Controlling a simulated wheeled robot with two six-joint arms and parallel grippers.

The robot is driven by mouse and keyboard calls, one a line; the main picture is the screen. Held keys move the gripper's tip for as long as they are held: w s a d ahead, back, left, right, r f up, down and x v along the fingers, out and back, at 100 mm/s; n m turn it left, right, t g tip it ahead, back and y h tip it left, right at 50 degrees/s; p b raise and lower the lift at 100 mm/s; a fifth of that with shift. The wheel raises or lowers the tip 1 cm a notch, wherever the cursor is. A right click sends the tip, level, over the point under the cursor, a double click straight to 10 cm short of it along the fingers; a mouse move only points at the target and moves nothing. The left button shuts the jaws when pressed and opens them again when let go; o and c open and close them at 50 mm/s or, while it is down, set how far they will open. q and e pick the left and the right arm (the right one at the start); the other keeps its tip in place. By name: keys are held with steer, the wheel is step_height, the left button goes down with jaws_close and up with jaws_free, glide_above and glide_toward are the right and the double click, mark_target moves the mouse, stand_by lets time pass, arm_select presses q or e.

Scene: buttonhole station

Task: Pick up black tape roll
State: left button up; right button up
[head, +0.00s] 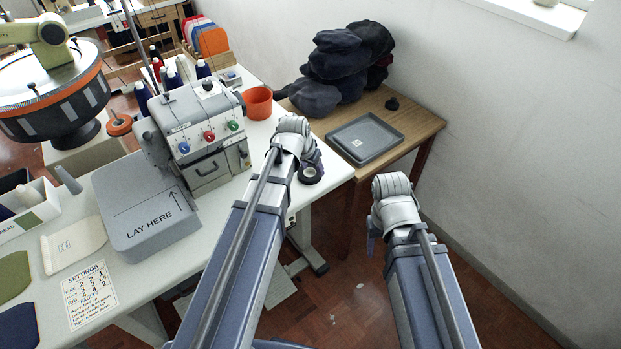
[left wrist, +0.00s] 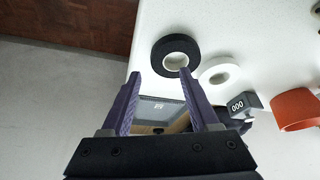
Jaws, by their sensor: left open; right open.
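The black tape roll (left wrist: 159,52), a dark ring around a pale core, lies on the white table near its edge in the left wrist view. It also shows in the head view (head: 312,181), partly hidden by my left gripper. My left gripper (left wrist: 159,73) is open and empty. In the left wrist view its right fingertip overlaps the lower edge of the roll; I cannot tell whether they touch. My left gripper also shows in the head view (head: 315,160). My right gripper (head: 372,243) is open, mostly hidden behind its own wrist, over the floor and away from the roll.
A white tape roll (left wrist: 218,72) sits right beside the black one. A small dark block marked 000 (left wrist: 238,104) and an orange pot (left wrist: 296,108) are close by. The sewing machine (head: 205,130) stands left. A grey tray (head: 365,139) lies on the wooden table.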

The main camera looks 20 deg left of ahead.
mark_target(317, 176)
arm_select(q)
steer(key=b+x, duration=0.4)
steer(key=x, duration=0.1)
steer(key=shift+d+f+b, duration=0.2)
steer(key=shift+b, duration=0.15)
steer(key=shift+r, duration=0.1)
jaws_close()
stand_by(0.3)
